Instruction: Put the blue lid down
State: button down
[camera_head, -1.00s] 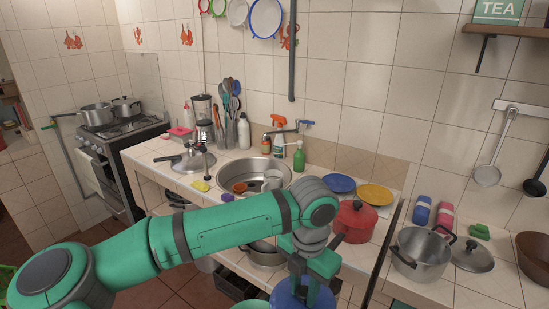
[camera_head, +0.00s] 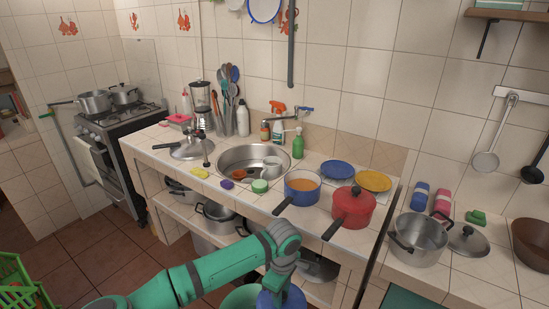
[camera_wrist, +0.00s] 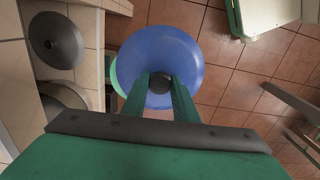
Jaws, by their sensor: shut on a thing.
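My gripper (camera_wrist: 160,84) is shut on the dark knob (camera_wrist: 159,84) of the blue lid (camera_wrist: 148,50). In the wrist view the lid is a round blue disc above the floor, beside the counter. In the head view only part of the blue lid (camera_head: 290,299) shows at the bottom edge, below my wrist, and the fingers are hidden there. A blue pot (camera_head: 291,195) stands uncovered on the counter with orange contents inside.
A red pot (camera_head: 352,210) stands right of the blue pot, with a blue plate (camera_head: 337,169) and a yellow plate (camera_head: 374,181) behind. A green tub (camera_head: 238,299) is beside the lid. Lower-shelf pots (camera_head: 216,216) are left of my arm.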

notch_tip(320, 180, down, 16)
jog(key=s+a+m, duration=0.1)
jog(key=a+m, duration=0.1)
jog(key=m, duration=0.9)
jog(key=shift+s+m, duration=0.25)
jog(key=shift+m, duration=0.15)
jog(key=shift+r, duration=0.1)
